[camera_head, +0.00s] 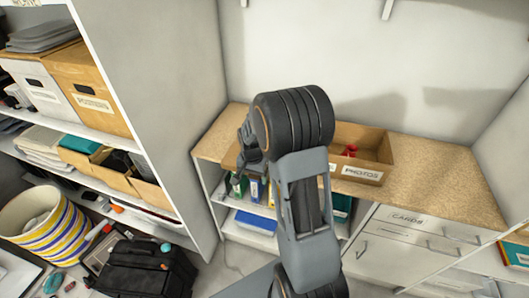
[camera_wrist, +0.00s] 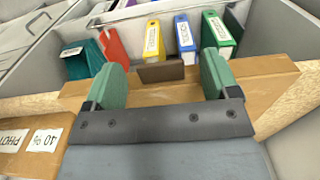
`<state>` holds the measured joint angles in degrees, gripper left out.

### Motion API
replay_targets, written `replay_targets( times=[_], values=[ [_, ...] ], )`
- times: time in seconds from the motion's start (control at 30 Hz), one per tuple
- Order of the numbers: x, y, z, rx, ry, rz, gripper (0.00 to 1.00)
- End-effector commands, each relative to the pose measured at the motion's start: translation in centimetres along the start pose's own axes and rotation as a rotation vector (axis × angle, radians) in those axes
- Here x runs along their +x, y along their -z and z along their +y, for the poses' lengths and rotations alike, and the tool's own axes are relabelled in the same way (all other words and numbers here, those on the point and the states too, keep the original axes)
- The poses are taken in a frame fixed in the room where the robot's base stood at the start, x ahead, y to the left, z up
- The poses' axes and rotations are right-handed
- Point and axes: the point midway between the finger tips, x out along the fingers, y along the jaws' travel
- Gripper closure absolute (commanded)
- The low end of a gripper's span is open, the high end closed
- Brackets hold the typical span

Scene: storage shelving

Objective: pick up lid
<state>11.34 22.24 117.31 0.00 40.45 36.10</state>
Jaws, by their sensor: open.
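A flat tan-brown piece that looks like the lid (camera_wrist: 275,84) lies by the counter's front edge in the wrist view. A small darker brown tab (camera_wrist: 160,73) stands at its edge, between my fingers. My gripper (camera_wrist: 163,78) is open, with one green finger on each side of the tab. I cannot tell whether the fingers touch it. In the head view my gripper (camera_head: 250,142) is low over the left part of the counter, and my arm hides most of the lid there.
An open box labelled PHOTOS (camera_head: 362,172) with red items inside stands on the counter (camera_head: 425,158) to the right. Several coloured binders (camera_wrist: 184,36) stand on the shelf below. A tall shelf wall (camera_head: 170,100) rises at the left. The counter's right part is clear.

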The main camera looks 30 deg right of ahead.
Motion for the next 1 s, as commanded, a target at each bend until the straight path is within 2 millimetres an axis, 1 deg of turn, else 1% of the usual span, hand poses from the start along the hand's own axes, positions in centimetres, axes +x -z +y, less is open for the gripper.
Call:
replay_targets(
  times=[0.13,0.37,0.47,0.9,0.97,1.0],
  values=[
    [1.01,-0.04,0.03,0.0,-0.001,-0.001,0.19],
    [1.15,-0.03,0.02,0.0,0.0,0.0,0.19],
    [1.14,-0.02,0.02,0.0,0.0,0.0,0.27],
    [1.11,-0.02,0.01,0.0,0.0,0.0,0.69],
    [1.11,-0.02,0.01,0.0,0.0,0.0,0.74],
    [1.1,-0.01,0.0,0.0,0.0,0.001,0.74]
  ],
)
